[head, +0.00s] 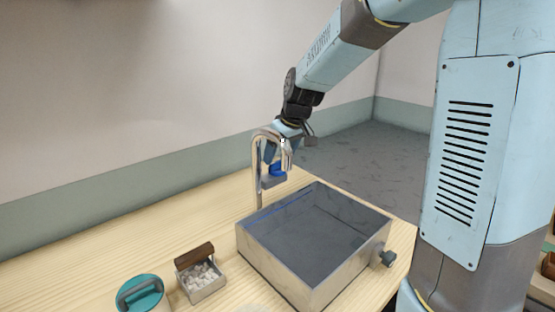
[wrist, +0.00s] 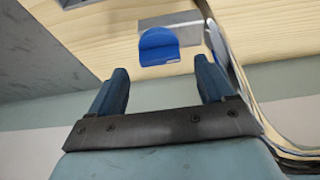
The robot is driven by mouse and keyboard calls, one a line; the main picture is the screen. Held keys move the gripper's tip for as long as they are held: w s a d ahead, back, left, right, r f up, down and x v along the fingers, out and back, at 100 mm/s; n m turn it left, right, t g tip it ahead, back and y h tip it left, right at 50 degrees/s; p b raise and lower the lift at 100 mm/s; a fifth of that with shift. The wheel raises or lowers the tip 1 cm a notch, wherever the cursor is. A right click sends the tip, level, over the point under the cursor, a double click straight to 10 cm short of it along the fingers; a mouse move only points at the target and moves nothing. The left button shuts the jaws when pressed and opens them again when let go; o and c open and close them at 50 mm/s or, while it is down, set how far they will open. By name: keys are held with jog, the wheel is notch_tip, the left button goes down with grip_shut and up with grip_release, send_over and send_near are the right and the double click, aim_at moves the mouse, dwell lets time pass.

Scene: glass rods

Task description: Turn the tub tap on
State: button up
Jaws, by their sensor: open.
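The chrome tub tap (head: 257,178) stands at the tub's back left edge, with its spout curving over to the right. Its blue lever (head: 278,169) shows low beside the spout. In the wrist view the blue lever (wrist: 158,52) lies just beyond and between my fingertips, with no contact visible. My gripper (wrist: 160,72) is open and empty, and the chrome tap (wrist: 232,62) runs along its right side. In the head view my gripper (head: 279,158) is partly hidden behind the spout. The grey, metal-walled tub (head: 277,262) is in front of the tap.
A drain knob (head: 387,258) sticks out of the tub's right wall. A small box of pale lumps (head: 207,290) with a brown block and a teal-lidded round thing (head: 140,293) stand left of the tub. The wooden counter (head: 150,235) is clear behind them.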

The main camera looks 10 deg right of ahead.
aim_at(277, 162)
jog(key=shift+x, duration=1.5)
jog(key=shift+c, duration=0.3)
jog(key=shift+s, duration=0.1)
jog(key=c, duration=0.9)
jog(key=shift+a, duration=0.15)
jog(key=shift+c, duration=0.4)
